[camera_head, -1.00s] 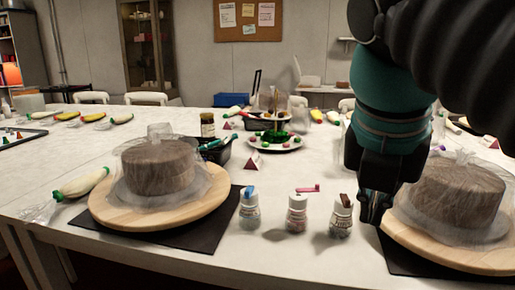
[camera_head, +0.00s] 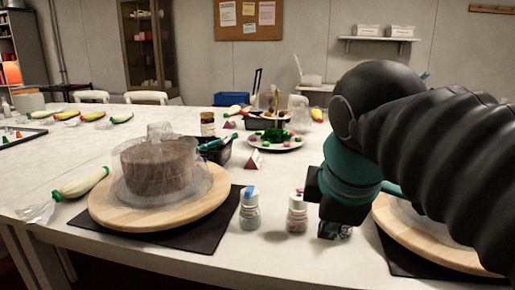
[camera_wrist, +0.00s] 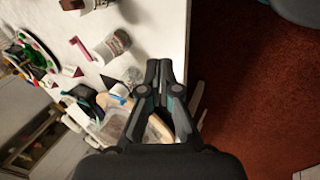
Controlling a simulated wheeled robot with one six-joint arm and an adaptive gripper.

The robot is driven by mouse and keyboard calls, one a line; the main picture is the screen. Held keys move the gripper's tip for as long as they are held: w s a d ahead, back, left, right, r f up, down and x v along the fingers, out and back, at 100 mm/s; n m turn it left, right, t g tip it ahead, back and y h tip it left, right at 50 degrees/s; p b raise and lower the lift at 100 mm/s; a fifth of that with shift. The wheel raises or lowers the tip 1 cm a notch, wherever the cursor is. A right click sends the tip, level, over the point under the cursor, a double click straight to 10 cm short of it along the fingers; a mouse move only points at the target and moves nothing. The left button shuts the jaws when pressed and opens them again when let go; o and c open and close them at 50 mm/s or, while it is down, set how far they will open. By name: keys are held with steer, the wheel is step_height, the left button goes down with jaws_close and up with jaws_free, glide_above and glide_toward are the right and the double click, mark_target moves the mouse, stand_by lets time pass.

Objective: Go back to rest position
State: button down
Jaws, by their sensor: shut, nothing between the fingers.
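My gripper (camera_head: 322,215) is shut and empty. A small jar (camera_head: 297,218) stands just left of my gripper, and a blue-topped jar (camera_head: 249,214) stands further left. In the wrist view a jar (camera_wrist: 116,44) shows with a pink stick (camera_wrist: 80,48) beside it.
A wrapped cake (camera_head: 155,168) sits on a wooden turntable (camera_head: 205,212) at left. My arm hides most of the right turntable (camera_head: 395,222).

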steer(key=s+d+f+m, duration=0.2)
steer(key=f+m, duration=0.5)
steer(key=f, duration=0.2)
steer(key=s+d+f+m, duration=0.2)
steer(key=d+f+m, duration=0.1)
steer(key=f+m, duration=0.5)
steer(key=shift+s+f, duration=0.2)
steer(key=shift+f, duration=0.4)
